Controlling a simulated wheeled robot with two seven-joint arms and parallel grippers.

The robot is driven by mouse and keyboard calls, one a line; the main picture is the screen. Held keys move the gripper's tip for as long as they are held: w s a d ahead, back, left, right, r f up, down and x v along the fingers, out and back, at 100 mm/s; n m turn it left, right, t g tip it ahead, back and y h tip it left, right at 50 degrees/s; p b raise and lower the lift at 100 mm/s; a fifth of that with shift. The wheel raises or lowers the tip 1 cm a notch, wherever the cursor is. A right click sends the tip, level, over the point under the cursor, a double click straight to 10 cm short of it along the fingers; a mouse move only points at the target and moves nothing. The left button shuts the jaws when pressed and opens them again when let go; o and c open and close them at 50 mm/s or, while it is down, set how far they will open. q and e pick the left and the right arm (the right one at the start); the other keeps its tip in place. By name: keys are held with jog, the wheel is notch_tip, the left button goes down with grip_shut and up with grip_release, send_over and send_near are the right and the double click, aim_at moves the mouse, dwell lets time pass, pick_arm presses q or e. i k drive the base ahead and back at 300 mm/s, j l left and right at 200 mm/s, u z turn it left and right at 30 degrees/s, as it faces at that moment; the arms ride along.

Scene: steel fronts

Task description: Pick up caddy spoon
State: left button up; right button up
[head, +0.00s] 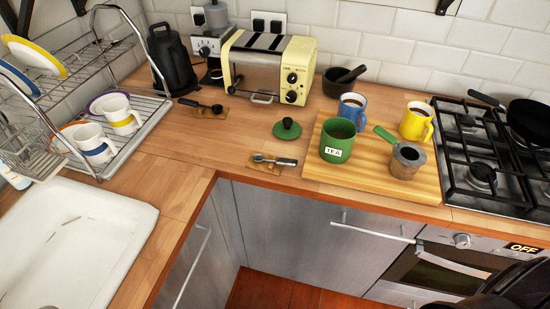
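A small spoon with a metal bowl and dark handle (275,160), which looks like the caddy spoon, lies on a small wooden rest (262,167) near the counter's front edge. Its bowl points left and its handle points right. A green tea canister (337,140) marked TEA stands open to its right, on a wooden board (376,178). A round green lid (287,130) with a dark knob lies just behind the spoon. My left gripper is not in view. A dark shape at the lower right corner may be part of my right arm; no gripper fingers show.
Blue (352,108) and yellow (416,121) mugs and a metal pot with green handle (406,159) stand on the board. A dark-handled tool (203,106) lies behind left, before the toaster (267,65). Sink (75,245) is left, hob (485,150) right. Counter left of the spoon is clear.

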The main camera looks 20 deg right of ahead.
aim_at(257, 158)
jog(key=z, duration=1.55)
jog(key=l+u, duration=0.15)
jog(key=u, duration=0.25)
jog(key=k+l+u, duration=0.15)
jog(key=u, duration=0.25)
jog(key=k+l+u, duration=0.1)
jog(key=u, duration=0.25)
jog(key=k+l+u, duration=0.1)
jog(key=u, duration=0.3)
jog(key=k, duration=0.05)
